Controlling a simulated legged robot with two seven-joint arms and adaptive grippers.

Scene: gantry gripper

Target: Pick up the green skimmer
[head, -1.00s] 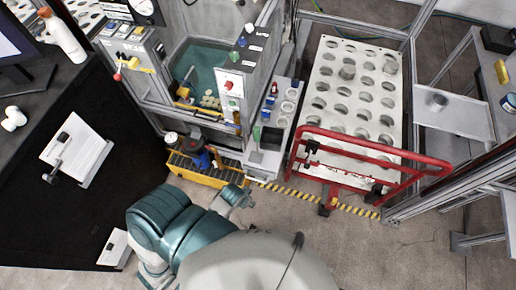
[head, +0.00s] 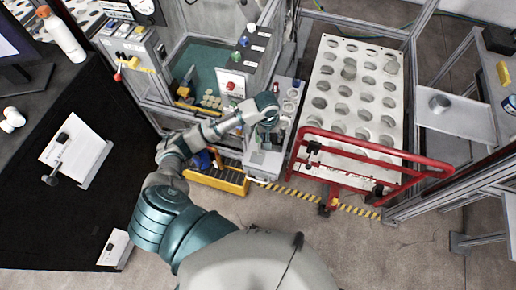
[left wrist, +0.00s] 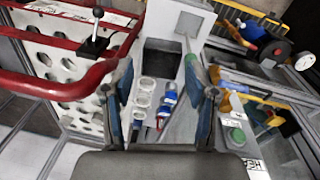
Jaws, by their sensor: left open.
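The green skimmer (left wrist: 189,47) shows in the left wrist view as a slim upright green shape by the narrow grey shelf with the square opening. It lies close to the tip of the right-hand finger, and its lower part is hidden by that finger. I cannot tell whether they touch. My left gripper (head: 268,121) is above the narrow shelf. It is open, its two fingers (left wrist: 160,80) apart with nothing held between them. My right gripper is not in view.
The shelf holds white-rimmed cups (left wrist: 145,91) and small blue and red bottles (left wrist: 167,103). A red rail (head: 375,149) stands before the white perforated rack (head: 340,70). A yellow crate (head: 218,178) is on the floor. A glass-walled tank (head: 205,62) is behind my forearm.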

